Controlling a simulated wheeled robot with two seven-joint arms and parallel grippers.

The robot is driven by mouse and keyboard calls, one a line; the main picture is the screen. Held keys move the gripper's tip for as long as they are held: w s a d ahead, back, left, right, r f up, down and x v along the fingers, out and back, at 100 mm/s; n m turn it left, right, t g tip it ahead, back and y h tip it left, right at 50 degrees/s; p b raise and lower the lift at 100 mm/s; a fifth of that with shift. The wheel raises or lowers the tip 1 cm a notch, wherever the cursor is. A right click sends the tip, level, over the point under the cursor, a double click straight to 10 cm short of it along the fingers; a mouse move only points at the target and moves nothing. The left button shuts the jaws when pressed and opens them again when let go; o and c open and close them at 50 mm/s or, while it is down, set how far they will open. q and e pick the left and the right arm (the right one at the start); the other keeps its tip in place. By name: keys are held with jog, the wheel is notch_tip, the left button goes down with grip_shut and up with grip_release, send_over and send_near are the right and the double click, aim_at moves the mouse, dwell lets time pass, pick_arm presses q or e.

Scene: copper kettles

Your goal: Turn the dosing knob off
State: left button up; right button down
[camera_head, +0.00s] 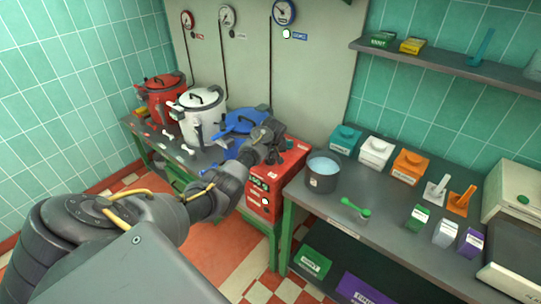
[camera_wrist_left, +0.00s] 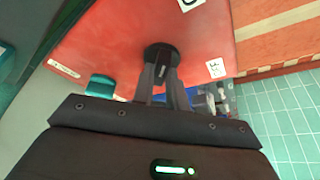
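The red dosing box (camera_head: 294,160) stands between the blue kettle and the grey bench, with green digits on its front. The dosing knob (camera_wrist_left: 160,52) is a round black knob with a raised bar and a small white mark, on the box's red face in the left wrist view. The head view does not show the knob clearly behind my gripper. My left gripper (camera_head: 273,156) is at the top of the box. In the wrist view its two fingers (camera_wrist_left: 161,74) are close together at the knob, one on each side of its bar. My right gripper is not in view.
The blue kettle (camera_head: 240,122), white kettle (camera_head: 201,113) and red kettle (camera_head: 160,94) stand left of the box. Wall gauges hang behind.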

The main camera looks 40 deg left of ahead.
pick_arm(q)
grip_shut()
